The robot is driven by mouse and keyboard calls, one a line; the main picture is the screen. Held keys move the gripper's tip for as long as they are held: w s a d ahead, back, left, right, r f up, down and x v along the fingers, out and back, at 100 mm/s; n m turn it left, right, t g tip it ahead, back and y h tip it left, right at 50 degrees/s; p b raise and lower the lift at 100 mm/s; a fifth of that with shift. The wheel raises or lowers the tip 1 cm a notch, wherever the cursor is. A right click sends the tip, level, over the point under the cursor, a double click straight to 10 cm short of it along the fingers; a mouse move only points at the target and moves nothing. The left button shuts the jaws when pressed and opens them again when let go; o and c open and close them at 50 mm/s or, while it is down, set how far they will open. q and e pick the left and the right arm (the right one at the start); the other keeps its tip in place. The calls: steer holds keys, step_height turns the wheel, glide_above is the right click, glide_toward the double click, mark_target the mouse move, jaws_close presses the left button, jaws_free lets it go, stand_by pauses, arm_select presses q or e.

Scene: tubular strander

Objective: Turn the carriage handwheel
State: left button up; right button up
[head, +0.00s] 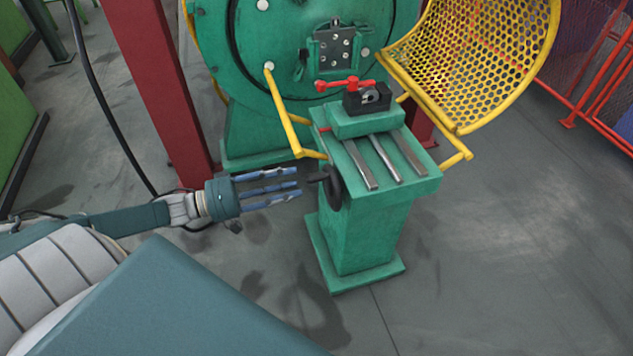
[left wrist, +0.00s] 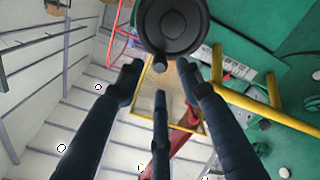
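The carriage handwheel (head: 334,188) is a small dark wheel on the left side of the green carriage stand (head: 365,222). In the left wrist view the handwheel (left wrist: 173,22) is a black disc with a round hub and a small knob at its lower edge. My left gripper (head: 299,183) is open and empty, its long fingers pointing right at the handwheel, just short of it. In the left wrist view the fingers of my left gripper (left wrist: 160,74) are spread below the disc, with nothing between them. My right gripper is not in view.
A yellow bent bar (head: 285,112) passes just above and behind the fingers. A red-handled clamp block (head: 366,95) sits on the carriage top. A yellow mesh guard (head: 480,55) stands open at the right. A red post (head: 163,90) rises behind my arm. Floor right of the stand is clear.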

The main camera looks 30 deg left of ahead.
mark_target(313, 179)
arm_select(q)
steer(key=x, duration=0.6)
steer(key=shift+w+d+b, duration=0.25)
steer(key=shift+w+b, duration=0.05)
steer(key=shift+b, duration=0.1)
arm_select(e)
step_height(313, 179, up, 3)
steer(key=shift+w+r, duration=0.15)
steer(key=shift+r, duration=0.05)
arm_select(q)
jaws_close()
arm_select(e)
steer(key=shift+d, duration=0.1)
